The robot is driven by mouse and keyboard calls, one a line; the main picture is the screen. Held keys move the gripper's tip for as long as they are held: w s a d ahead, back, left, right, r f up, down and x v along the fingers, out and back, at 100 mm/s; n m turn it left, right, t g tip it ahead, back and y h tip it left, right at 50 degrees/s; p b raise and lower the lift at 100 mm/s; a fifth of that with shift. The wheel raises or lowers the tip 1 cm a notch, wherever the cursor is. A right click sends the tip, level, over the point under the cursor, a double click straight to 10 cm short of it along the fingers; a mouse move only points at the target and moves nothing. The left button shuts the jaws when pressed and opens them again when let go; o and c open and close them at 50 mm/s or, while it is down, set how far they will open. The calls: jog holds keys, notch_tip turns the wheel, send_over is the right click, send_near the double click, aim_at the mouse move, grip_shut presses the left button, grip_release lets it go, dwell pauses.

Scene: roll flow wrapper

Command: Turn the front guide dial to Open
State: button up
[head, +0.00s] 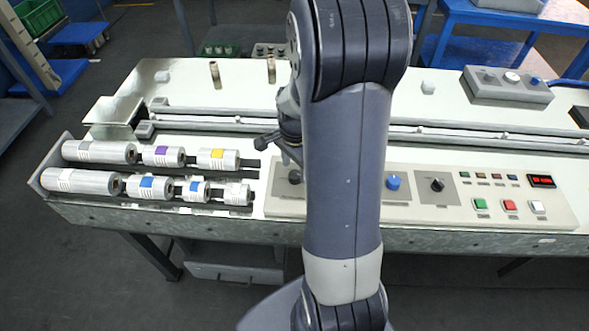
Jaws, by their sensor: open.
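The control panel (410,205) lies along the front right of the machine. A dark grey knob (295,177) sits at its left end, a blue knob (392,182) is right of my arm, and a black dial (437,185) is further right. Labels are too small to read, so I cannot tell which is the front guide dial. My gripper (279,147) is open and appears empty, just above and behind the dark grey knob, apart from it as far as I can see. My arm hides the panel's middle and part of the gripper.
Several metal rollers with coloured bands (140,183) lie at the front left. Green, red and white buttons (509,205) and a red display (541,181) are on the panel's right. Rails (460,133) run behind the panel. A grey box with knobs (508,84) stands at back right.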

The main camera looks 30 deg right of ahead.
aim_at(294, 175)
jog(key=shift+f, duration=1.05)
jog(key=c, duration=1)
